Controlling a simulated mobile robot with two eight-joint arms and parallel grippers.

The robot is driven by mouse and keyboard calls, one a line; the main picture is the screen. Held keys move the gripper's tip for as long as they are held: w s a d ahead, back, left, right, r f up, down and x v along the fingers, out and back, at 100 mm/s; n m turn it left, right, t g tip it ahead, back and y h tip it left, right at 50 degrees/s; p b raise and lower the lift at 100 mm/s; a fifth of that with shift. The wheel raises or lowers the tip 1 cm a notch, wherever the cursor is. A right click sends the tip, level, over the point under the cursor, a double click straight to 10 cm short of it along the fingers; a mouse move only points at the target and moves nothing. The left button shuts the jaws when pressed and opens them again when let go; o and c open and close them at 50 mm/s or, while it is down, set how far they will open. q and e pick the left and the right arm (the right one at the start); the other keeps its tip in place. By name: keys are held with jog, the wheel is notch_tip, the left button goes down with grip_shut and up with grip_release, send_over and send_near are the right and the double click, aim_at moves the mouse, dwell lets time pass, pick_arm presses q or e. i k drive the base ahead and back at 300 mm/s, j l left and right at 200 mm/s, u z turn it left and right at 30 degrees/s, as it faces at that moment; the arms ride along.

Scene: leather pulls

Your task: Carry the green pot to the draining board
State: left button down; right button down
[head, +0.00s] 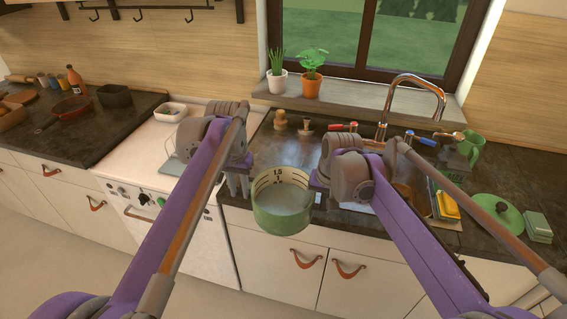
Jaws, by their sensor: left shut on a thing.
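The green pot (282,218) is in the middle of the head view, open at the top, with a pale inside and dark measuring marks. It is upright in front of the counter's front edge, between my two grippers. My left gripper (246,184) is shut on the pot's left side. My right gripper (318,188) is at the pot's right side; its fingers are mostly hidden, so I cannot tell its grip. I cannot make out the draining board clearly; my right arm covers much of the sink area.
A chrome tap (440,85) stands behind my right arm. A green lid (497,212), yellow sponge (446,205) and green pitcher (472,144) are on the right. Two potted plants stand on the sill. The dark counter (283,150) behind the pot is largely clear.

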aim_at(285, 158)
jog(key=i, duration=1)
